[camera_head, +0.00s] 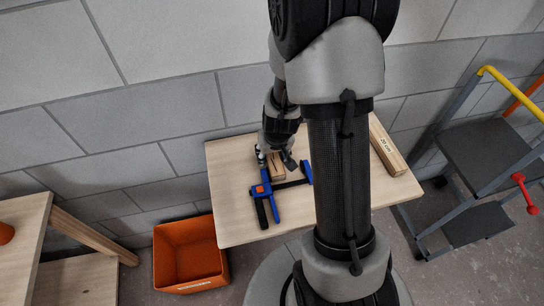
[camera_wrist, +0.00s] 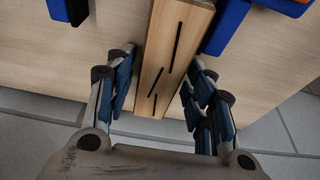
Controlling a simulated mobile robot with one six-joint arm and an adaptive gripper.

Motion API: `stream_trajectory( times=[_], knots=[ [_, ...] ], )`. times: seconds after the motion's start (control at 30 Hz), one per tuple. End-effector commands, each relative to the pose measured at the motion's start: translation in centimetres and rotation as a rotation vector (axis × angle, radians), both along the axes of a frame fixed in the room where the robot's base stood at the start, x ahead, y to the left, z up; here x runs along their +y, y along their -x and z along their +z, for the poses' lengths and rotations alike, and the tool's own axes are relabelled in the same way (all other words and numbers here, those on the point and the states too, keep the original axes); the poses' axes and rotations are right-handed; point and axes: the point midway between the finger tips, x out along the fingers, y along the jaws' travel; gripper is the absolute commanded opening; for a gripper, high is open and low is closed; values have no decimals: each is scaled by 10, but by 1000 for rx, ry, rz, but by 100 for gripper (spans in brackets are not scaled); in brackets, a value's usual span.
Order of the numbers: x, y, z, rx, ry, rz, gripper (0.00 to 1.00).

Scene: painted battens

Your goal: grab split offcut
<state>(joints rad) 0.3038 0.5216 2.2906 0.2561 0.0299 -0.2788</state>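The split offcut (camera_wrist: 168,62) is a short light-wood block with dark cracks along its top. In the head view the offcut (camera_head: 277,175) lies on the table behind the clamp, partly hidden by my gripper (camera_head: 275,158). In the wrist view my gripper (camera_wrist: 160,82) is open, with one blue-padded finger on each side of the offcut's near end. A narrow gap shows at the left finger; the right finger is very close to the wood, and I cannot tell whether it touches.
A blue and black clamp (camera_head: 277,187) lies right in front of the offcut. A longer labelled batten (camera_head: 388,146) lies at the table's right. The table (camera_head: 238,222) is bare at front left. An orange bin (camera_head: 188,254) stands below left; a step ladder (camera_head: 480,160) stands right.

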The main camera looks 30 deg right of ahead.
Motion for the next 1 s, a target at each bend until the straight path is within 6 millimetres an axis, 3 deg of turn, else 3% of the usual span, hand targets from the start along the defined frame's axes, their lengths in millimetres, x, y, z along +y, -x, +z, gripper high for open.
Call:
stream_trajectory(
  times=[0.5,0.77,1.0],
  knots=[
    [0,0,0,0,0,0,11],
    [0,0,1,0,0,0,11],
    [0,0,14,0,0,1,11]
  ],
)
